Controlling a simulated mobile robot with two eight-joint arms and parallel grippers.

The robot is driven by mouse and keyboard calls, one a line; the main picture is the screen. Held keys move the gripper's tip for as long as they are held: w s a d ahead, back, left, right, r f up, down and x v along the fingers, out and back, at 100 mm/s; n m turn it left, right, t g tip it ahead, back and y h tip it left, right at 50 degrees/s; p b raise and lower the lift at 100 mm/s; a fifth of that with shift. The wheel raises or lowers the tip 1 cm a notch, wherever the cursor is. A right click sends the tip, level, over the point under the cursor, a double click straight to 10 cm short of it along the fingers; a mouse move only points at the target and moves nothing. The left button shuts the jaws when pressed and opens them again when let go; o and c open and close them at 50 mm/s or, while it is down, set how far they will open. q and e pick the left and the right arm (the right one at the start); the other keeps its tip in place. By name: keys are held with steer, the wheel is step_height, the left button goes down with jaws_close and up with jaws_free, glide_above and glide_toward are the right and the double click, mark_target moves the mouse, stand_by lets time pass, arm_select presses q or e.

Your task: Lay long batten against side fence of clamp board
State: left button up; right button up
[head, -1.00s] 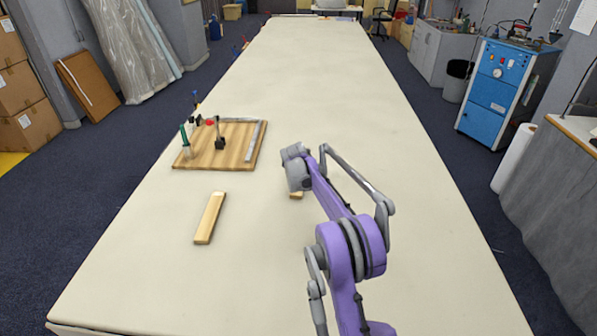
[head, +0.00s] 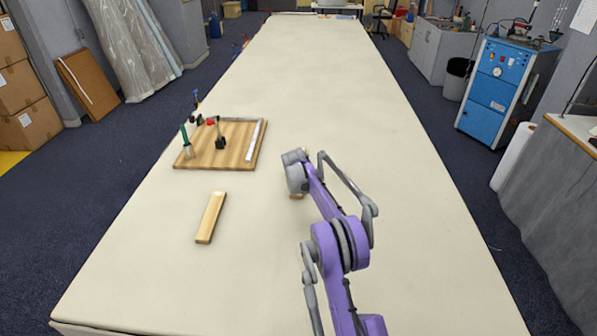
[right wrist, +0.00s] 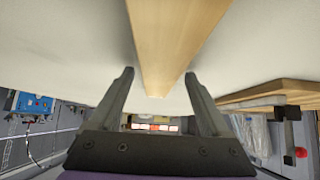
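The wooden clamp board (head: 235,152) lies on the table left of centre. A pale side fence (head: 256,140) runs along its right edge. One wooden batten (head: 211,217) lies on the table in front of the board. Another batten (head: 297,196) lies right of the board, mostly hidden under my right gripper (head: 294,172). In the right wrist view this batten (right wrist: 172,40) runs between the fingers of my right gripper (right wrist: 160,92), which is open, with gaps on both sides. I cannot tell which batten is longer. My left gripper is not in view.
Clamps with green (head: 186,140) and black (head: 220,140) parts stand on the board's left and middle. The long cloth table (head: 330,90) is clear beyond the board and to the right of my arm.

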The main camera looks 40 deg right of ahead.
jaws_close()
